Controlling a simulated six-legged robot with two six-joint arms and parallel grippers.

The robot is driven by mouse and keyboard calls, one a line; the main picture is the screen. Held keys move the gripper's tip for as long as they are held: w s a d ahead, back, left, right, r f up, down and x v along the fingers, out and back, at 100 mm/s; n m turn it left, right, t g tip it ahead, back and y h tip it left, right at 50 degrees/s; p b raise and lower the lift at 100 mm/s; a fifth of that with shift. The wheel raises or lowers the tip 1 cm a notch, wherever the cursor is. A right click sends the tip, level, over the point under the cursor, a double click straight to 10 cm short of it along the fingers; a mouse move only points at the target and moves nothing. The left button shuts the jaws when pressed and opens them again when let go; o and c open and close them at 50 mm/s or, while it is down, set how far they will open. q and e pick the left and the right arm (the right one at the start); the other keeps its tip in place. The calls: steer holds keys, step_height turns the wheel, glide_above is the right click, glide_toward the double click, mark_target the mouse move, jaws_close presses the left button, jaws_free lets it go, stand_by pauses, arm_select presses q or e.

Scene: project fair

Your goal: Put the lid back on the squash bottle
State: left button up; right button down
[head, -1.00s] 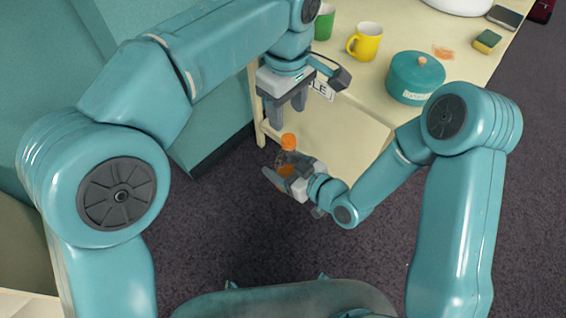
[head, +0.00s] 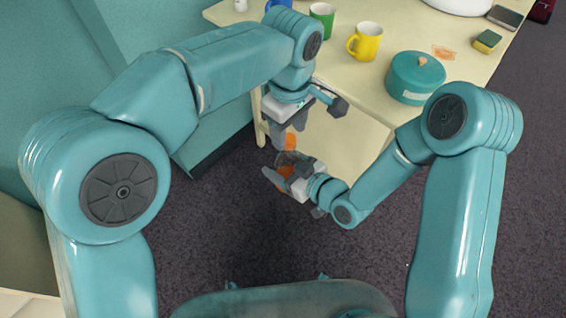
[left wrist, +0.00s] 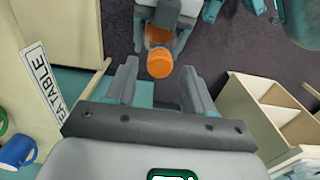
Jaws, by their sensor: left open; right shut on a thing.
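The squash bottle (head: 284,158) is clear with orange squash low inside. My right gripper (head: 283,174) is shut on it and holds it upright in front of the table, above the floor. The orange lid (head: 291,141) is at the bottle's top; I cannot tell whether it is fully seated. My left gripper (head: 289,133) is open just above, pointing down, its fingers near the lid. In the left wrist view the lid (left wrist: 160,62) shows beyond and between the open fingers (left wrist: 160,82), with the bottle (left wrist: 157,36) behind it. Part of the bottle is hidden by my right gripper.
The cream table (head: 350,95) carries a green mug (head: 322,20), a yellow mug (head: 366,42), a teal lidded pot (head: 415,78), a sponge (head: 487,41) and an orange stain (head: 444,53). Teal furniture stands at left. A cream compartmented shelf (left wrist: 262,110) shows in the left wrist view.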

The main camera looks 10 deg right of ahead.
arm_select(q)
steer(key=shift+f, duration=0.75)
